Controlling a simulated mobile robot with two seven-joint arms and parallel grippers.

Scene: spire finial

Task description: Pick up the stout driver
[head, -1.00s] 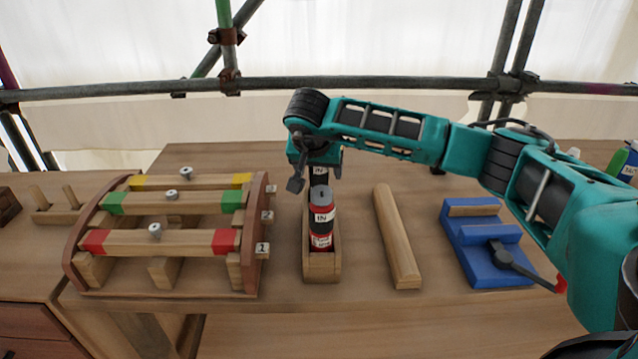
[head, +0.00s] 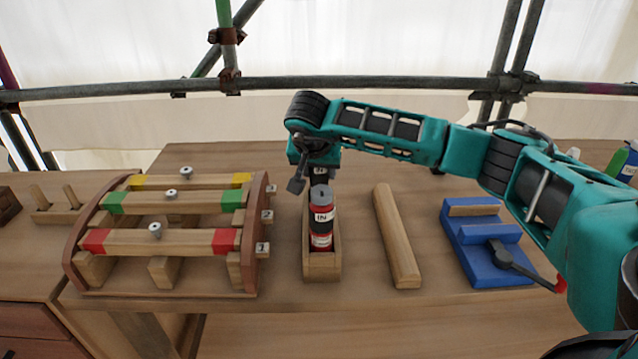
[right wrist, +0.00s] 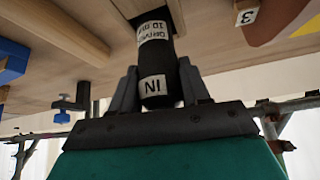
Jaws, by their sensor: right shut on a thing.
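A thick black driver (right wrist: 154,56) with white labels, one reading IN and one that seems to read DRIVER 10 mm, sits between the fingers of my right gripper (right wrist: 158,88), which is shut on it. In the head view my right gripper (head: 318,162) is over the back end of a narrow wooden tray (head: 322,266), mostly hidden by my wrist. Only a small dark part of the driver (head: 319,173) shows there. Whether it touches the tray cannot be told. My left gripper is not in view.
A red and black cylinder (head: 321,222) labelled IN stands in the tray's front part. A wooden rack (head: 165,242) with coloured-end bars is at left. A wooden bar (head: 397,240) and a blue fixture (head: 487,246) with a dark lever are at right. Bare table lies between them.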

